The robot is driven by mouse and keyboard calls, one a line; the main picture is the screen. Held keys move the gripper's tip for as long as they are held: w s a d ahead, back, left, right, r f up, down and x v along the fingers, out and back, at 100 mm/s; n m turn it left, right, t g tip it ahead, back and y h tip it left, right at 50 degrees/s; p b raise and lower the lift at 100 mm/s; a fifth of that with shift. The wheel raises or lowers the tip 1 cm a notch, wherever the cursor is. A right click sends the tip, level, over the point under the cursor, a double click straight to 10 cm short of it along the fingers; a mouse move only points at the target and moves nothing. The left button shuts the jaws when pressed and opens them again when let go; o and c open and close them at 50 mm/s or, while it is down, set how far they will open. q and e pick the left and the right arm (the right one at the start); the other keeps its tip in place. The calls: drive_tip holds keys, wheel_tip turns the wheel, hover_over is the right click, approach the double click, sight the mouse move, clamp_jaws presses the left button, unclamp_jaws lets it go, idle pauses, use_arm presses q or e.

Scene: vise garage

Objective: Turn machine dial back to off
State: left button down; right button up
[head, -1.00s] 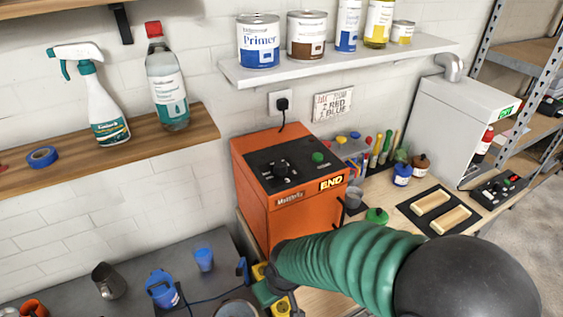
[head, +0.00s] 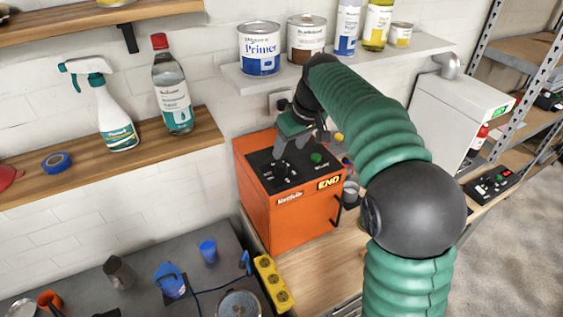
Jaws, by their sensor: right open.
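The orange machine (head: 287,215) stands on the wooden bench against the wall. I cannot tell whether the fingers touch the dial. The dial's exact setting is too small to read. My left gripper is not in view.
A shelf with a Primer can (head: 259,50) and other containers hangs just behind my right arm. A wooden shelf with a spray bottle (head: 104,108) is at left. A yellow power strip (head: 272,284) lies in front of the machine, beside a grey surface with cups.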

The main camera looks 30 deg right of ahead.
sight(282, 165)
drive_tip(key=p+x, duration=0.1)
drive_tip(key=x, duration=0.9)
drive_tip(key=shift+d+p, duration=0.15)
drive_tip(key=shift+p, duration=0.15)
drive_tip(key=c, duration=0.5)
clamp_jaws()
